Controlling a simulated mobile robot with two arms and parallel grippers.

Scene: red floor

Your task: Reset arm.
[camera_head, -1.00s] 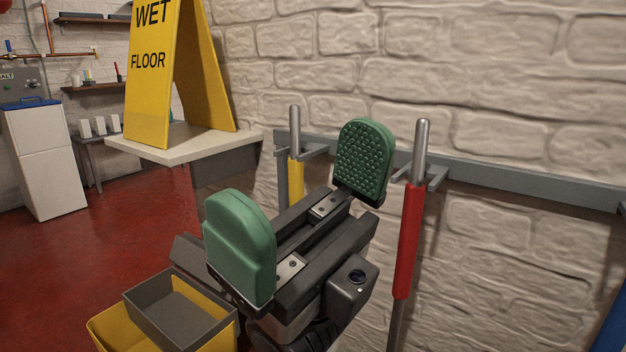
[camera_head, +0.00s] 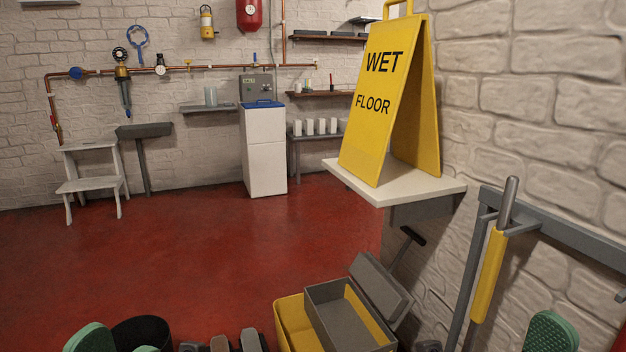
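My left gripper (camera_head: 118,345) shows at the bottom left edge as two green pads with a gap between them. It looks open, and the frame cuts off most of it. My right gripper (camera_head: 550,332) shows only as one green textured pad at the bottom right edge. Its other finger is out of the frame, so its opening is hidden. Nothing is visible in either gripper.
A yellow wet floor sign (camera_head: 385,105) stands on a white wall shelf (camera_head: 395,185). A yellow-handled tool (camera_head: 488,275) hangs on a rail at right. A grey and yellow bin (camera_head: 335,315) stands below. The red floor (camera_head: 200,250) is open towards a white step stool (camera_head: 88,180).

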